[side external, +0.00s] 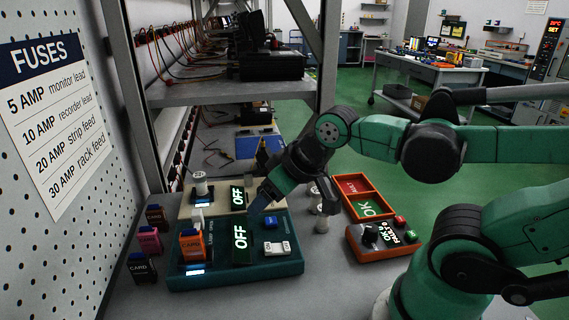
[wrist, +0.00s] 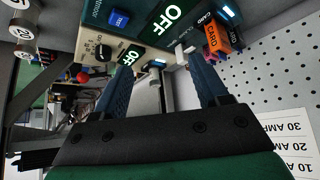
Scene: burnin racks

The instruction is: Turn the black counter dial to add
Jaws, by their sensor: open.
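A black dial (side external: 370,232) stands on the left part of an orange counter box (side external: 372,252) at the right of the bench in the side view. Another black dial (wrist: 103,52) shows there on a beige panel.
The teal unit (side external: 230,277) has an orange card (side external: 192,245) in it and an OFF display. A beige unit (side external: 205,190) stands behind it. Several cards (side external: 141,268) are at left. An orange-red tray (side external: 361,190) lies behind the counter box. Pale posts (side external: 322,222) stand between.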

